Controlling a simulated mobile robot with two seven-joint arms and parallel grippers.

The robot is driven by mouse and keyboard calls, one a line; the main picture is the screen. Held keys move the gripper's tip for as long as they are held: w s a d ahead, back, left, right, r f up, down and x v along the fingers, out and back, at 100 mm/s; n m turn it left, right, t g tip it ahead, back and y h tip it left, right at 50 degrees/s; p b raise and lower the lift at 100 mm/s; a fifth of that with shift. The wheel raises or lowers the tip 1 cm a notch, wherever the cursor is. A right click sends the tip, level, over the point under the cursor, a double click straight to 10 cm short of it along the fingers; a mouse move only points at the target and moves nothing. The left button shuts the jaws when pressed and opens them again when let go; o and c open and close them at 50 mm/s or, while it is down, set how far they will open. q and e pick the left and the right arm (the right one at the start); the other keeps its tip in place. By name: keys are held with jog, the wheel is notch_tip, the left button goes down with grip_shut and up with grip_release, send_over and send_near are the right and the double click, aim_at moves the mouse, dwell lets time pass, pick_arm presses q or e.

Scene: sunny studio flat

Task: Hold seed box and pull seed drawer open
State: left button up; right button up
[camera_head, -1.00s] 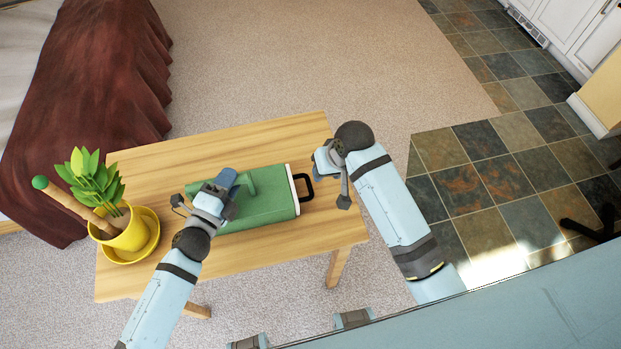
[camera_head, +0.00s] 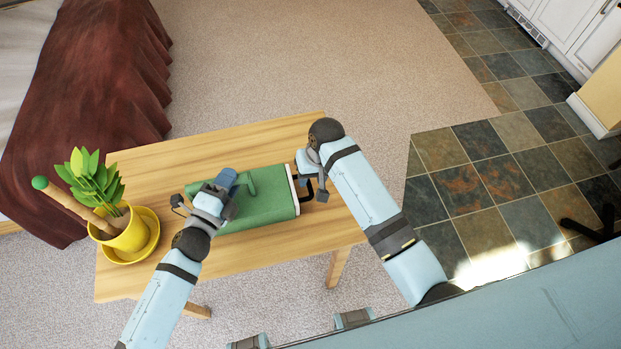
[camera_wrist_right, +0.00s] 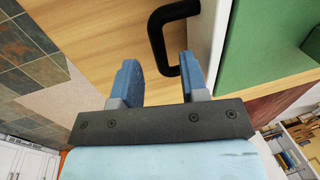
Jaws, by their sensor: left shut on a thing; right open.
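The green seed box (camera_head: 265,205) lies on the wooden table, and its body also shows in the right wrist view (camera_wrist_right: 270,45). Its white-fronted drawer (camera_head: 292,190) faces right and looks shut, with a black handle (camera_wrist_right: 158,38). My left gripper (camera_head: 228,190) is shut on the seed box at its left part, by the raised green piece. My right gripper (camera_wrist_right: 158,75) is open at the handle. In the right wrist view the handle's end reaches between the two blue fingers. In the head view my right gripper (camera_head: 308,172) partly hides the handle.
The wooden table (camera_head: 160,270) has bare room in front of and behind the box. A yellow pot (camera_head: 130,236) with a leafy plant and a green-tipped stick stands at its left end. A bed with a dark red cover (camera_head: 90,100) is beyond.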

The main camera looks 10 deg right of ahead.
jog(key=shift+a+f, duration=0.2)
jog(key=shift+f, duration=0.6)
grip_shut()
jog(key=d, duration=1.2)
jog(key=shift+d, duration=0.2)
grip_release()
notch_tip(320, 180, up, 12)
jog(key=d, duration=0.2)
